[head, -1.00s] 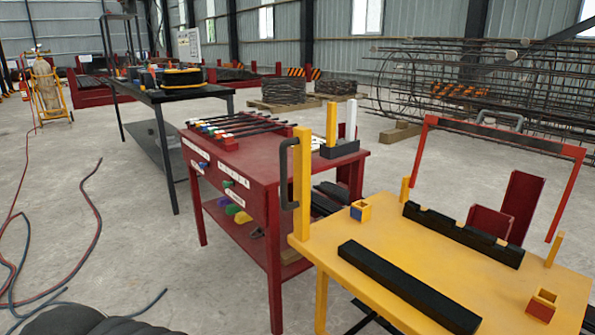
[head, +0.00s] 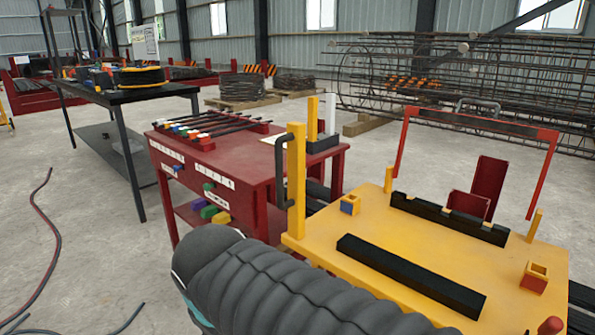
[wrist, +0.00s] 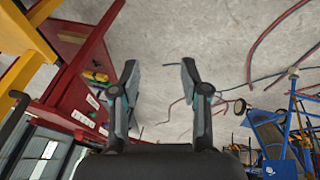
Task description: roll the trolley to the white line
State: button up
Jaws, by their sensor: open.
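A blue wheeled frame (wrist: 275,138) shows at the lower right of the wrist view, with a wheel (wrist: 240,106) at its side. It looks like a trolley, but I cannot tell whether it is the one named. No white line shows in either view. My gripper (wrist: 158,75) is open and empty in the wrist view, its two fingers apart over bare concrete floor. It is not near the blue frame's wheel. The head view shows my dark ribbed arm at the bottom, but not the gripper.
A red workbench (head: 237,172) with rods and coloured blocks stands close by. A yellow table (head: 350,285) with a black handle (head: 282,170) on its post stands right of it. A black table (head: 150,94) is farther left. Hoses (head: 45,235) lie on the left floor, otherwise largely clear.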

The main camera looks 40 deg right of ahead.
jog(key=w+d+r+n+g+h+b, duration=0.25)
jog(key=w+d+n+h, duration=0.25)
jog(key=d, duration=0.3)
jog(key=n+g+h+b, duration=0.3)
jog(key=n+g+h, duration=0.1)
jog(key=n+h, duration=0.6)
send_near(276, 170)
jog(key=shift+m+t+h, duration=0.25)
jog(key=shift+m+h, duration=0.25)
jog(key=shift+h, duration=0.1)
jog(key=d, duration=0.7)
jog(key=s+d+f, duration=0.1)
jog(key=d, duration=0.3)
jog(key=shift+s, duration=0.15)
grip_shut()
